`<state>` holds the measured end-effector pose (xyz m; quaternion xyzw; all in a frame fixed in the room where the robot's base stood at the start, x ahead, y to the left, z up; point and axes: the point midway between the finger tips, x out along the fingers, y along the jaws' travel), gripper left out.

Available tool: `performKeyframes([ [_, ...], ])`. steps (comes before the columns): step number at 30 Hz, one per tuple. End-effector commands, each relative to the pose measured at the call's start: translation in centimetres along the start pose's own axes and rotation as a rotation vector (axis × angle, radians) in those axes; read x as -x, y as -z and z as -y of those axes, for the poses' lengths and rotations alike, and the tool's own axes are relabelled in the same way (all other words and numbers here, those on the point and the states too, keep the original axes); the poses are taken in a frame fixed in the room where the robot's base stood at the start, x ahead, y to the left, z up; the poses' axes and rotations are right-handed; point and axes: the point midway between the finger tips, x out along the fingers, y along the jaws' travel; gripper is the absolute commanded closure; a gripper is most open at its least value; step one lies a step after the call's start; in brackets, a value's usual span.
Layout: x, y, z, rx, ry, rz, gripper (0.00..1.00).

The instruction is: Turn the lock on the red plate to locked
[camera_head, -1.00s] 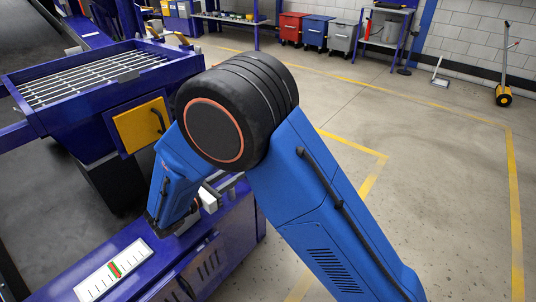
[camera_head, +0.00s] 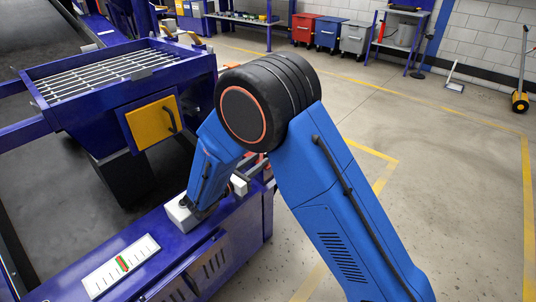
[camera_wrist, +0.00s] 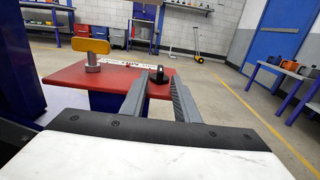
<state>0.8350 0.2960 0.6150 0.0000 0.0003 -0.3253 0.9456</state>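The red plate (camera_wrist: 75,76) lies level ahead in the wrist view; a small red patch of it shows behind my arm in the head view (camera_head: 249,161). A yellow T-shaped handle (camera_wrist: 91,46) stands upright on a metal post at its left. A small black part (camera_wrist: 158,87) stands near its right edge, beside a white marked strip (camera_wrist: 128,65). I cannot tell which of these is the lock or its setting. My gripper (camera_wrist: 160,82) is open; its two grey fingers point at the black part, which shows between their tips. Contact cannot be told.
A blue machine frame with a yellow-doored box (camera_head: 154,120) stands at the left. A gauge strip (camera_head: 121,266) lies on the frame's near beam. Red, blue and grey cabinets (camera_head: 328,35) stand far back. The floor (camera_head: 450,190) at right is clear.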

Motion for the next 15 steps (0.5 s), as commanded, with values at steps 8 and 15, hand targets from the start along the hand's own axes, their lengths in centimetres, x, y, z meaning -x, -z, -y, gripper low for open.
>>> performKeyframes([
  [8, -4.3, 0.0, 0.0, 0.000, 0.002, 0.000, 0.72],
  [15, -5.8, 0.0, 0.0, 0.000, 0.000, 0.001, 0.72],
])
